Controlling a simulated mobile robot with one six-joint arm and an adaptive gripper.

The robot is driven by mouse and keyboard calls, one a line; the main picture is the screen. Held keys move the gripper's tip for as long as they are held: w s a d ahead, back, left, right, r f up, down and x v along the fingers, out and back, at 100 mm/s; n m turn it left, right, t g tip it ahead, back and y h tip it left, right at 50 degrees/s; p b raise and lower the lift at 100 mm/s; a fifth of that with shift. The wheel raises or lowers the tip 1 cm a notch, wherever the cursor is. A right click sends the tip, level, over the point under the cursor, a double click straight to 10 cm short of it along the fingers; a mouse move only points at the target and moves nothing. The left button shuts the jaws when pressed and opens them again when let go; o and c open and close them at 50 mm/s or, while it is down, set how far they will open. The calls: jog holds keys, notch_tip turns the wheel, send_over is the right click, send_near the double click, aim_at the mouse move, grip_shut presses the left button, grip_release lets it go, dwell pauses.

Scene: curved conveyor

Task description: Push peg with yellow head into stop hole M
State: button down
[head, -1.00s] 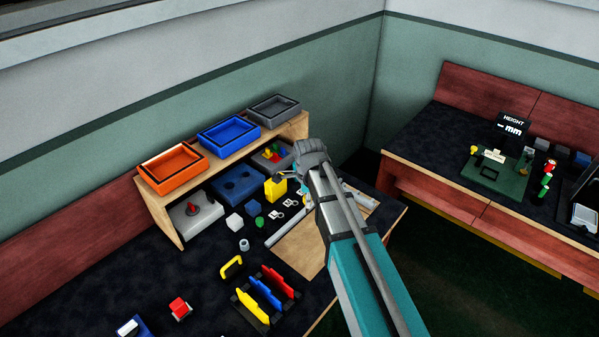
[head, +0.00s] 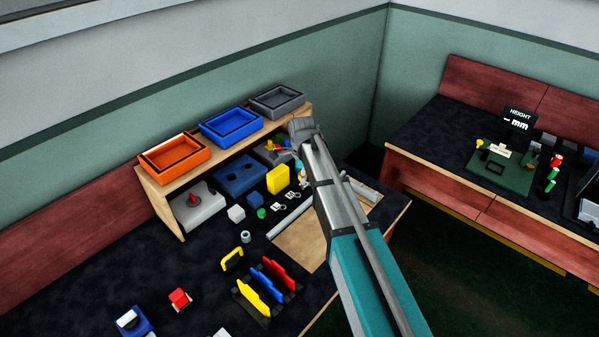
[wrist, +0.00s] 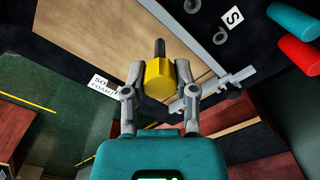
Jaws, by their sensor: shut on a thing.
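In the wrist view my gripper (wrist: 160,76) is shut on the peg's yellow head (wrist: 159,82). The peg's dark shaft (wrist: 160,48) sticks out beyond the fingers, over a wooden board (wrist: 110,35). A grey rail (wrist: 185,42) runs along the board's edge, with a grey crosspiece (wrist: 215,90) right of the peg. A tag with the letter S (wrist: 233,17) lies beyond the rail. I cannot make out an M mark or stop hole M. In the head view my wrist hides most of the gripper and the peg.
Orange (head: 174,160), blue (head: 231,128) and grey (head: 277,101) trays stand on a wooden shelf left of my arm. A yellow block (head: 278,179) and small parts lie below. Red (wrist: 299,55) and cyan (wrist: 292,21) cylinders show at the wrist view's right edge.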

jog(key=w, duration=0.1)
jog(key=w+a+f, duration=0.1)
jog(key=w, duration=0.1)
jog(key=w+a+b, duration=0.1)
jog(key=shift+w+f, duration=0.15)
jog(key=shift+w, duration=0.25)
jog(key=shift+f, duration=0.1)
jog(key=shift+f+b, duration=2.8)
jog(key=shift+b, duration=0.05)
jog(key=shift+f+b, duration=1.75)
jog(key=shift+c, duration=1.6)
grip_release()
jog(key=shift+r, duration=0.15)
